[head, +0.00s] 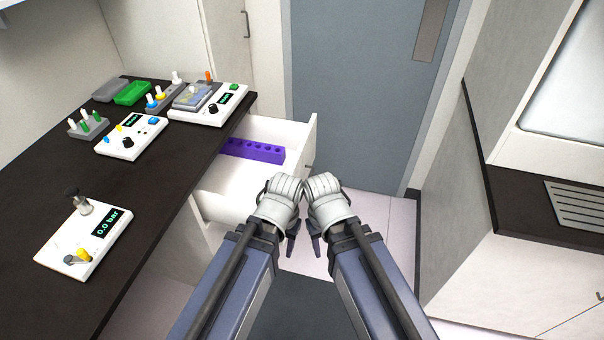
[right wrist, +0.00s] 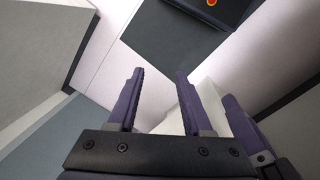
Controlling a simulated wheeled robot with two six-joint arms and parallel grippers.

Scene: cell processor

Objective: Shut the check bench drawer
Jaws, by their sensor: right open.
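The white check bench drawer (head: 236,182) stands open in the head view, pulled out to the right from under the dark bench top. Its front panel (head: 311,135) faces right, with a small handle partly showing. A purple rack with holes (head: 258,151) lies inside. My right gripper (head: 316,246) points down just in front of the drawer's near right corner; in the right wrist view its fingers (right wrist: 158,78) are apart with nothing between them. My left gripper (head: 291,246) is close beside it, mostly hidden by its wrist, so its jaws cannot be judged.
The bench top (head: 165,180) carries a pressure unit (head: 85,238), a white control box (head: 131,138), a green tray (head: 132,93) and other small devices. A grey door (head: 350,90) is behind. A counter with a vent (head: 575,203) stands right. Floor beyond the drawer front is clear.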

